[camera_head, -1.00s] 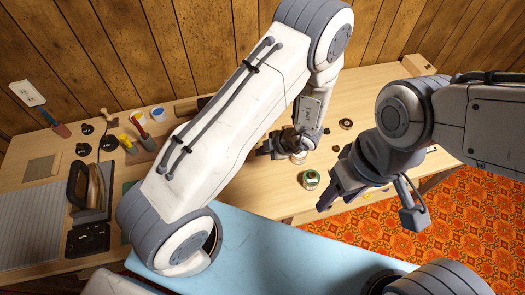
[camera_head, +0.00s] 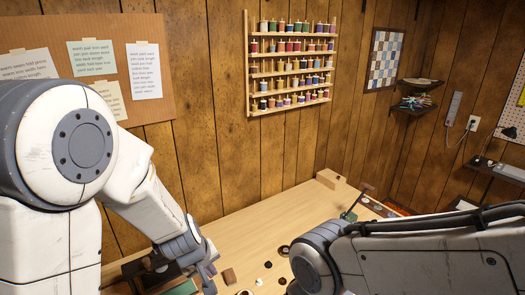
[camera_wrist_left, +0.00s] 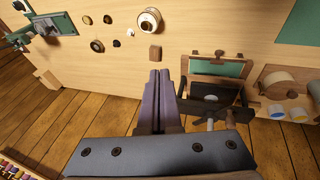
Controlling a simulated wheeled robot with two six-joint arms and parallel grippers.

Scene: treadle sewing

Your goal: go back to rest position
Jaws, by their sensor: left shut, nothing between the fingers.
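My left arm fills the left side of the head view, and my left gripper (camera_head: 208,278) hangs low over the wooden table (camera_head: 262,222). In the left wrist view the left gripper (camera_wrist_left: 158,75) shows two dark fingers pressed together with nothing between them. A small wooden block (camera_wrist_left: 155,53) lies on the table just beyond the fingertips. My right arm enters from the right in the head view; its gripper is out of frame.
Several small round discs lie on the table near a white-and-brown round piece (camera_wrist_left: 149,20). A green-lined wooden frame (camera_wrist_left: 220,66) stands beside the left gripper. A thread rack (camera_head: 290,65) hangs on the panelled wall, with a wooden box (camera_head: 330,180) below.

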